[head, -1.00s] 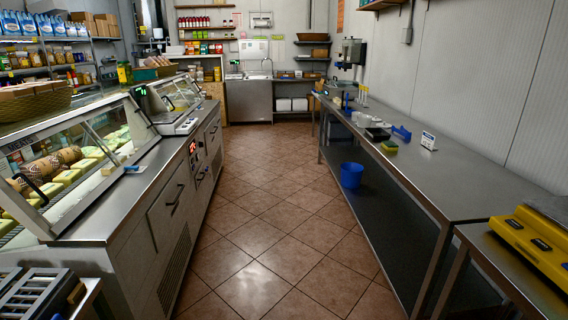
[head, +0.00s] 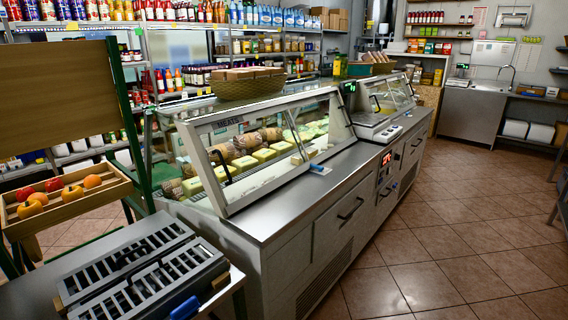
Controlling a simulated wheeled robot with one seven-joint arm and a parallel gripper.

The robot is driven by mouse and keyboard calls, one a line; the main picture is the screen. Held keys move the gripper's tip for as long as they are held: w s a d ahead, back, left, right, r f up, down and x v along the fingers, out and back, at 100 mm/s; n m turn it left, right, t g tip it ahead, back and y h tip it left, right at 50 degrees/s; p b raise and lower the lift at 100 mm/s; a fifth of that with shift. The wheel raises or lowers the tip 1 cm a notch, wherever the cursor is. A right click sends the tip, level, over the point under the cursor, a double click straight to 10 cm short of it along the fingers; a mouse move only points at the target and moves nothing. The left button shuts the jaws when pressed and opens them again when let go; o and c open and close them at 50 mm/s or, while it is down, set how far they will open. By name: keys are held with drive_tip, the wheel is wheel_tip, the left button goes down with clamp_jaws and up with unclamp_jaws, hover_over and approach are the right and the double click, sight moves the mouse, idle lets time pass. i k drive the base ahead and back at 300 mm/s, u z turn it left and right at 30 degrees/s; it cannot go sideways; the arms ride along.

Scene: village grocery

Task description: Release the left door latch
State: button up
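The glass-fronted meat and cheese case (head: 335,190) stands in the middle of the head view, with sloped framed glass panels on this side that look closed. A dark curved handle (head: 220,166) is on the left panel, and another dark handle (head: 298,142) is farther right. A small blue piece (head: 317,168) lies at the panel's lower edge, by the steel ledge. It is too small to tell which part is the left door latch. My gripper is not in view.
A steel table with a slotted grey rack (head: 140,265) and blue handle (head: 186,308) fills the near left corner. A wooden crate of produce (head: 62,206) is at the left. The tiled floor (head: 440,265) at right is clear.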

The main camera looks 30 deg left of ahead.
sight(321, 168)
drive_tip(key=u, duration=0.6)
drive_tip(key=i, duration=1.4)
drive_tip(key=u, duration=0.55)
drive_tip(key=k, duration=0.5)
drive_tip(key=z, duration=0.8)
drive_tip(key=i, duration=0.85)
drive_tip(key=u, duration=1.1)
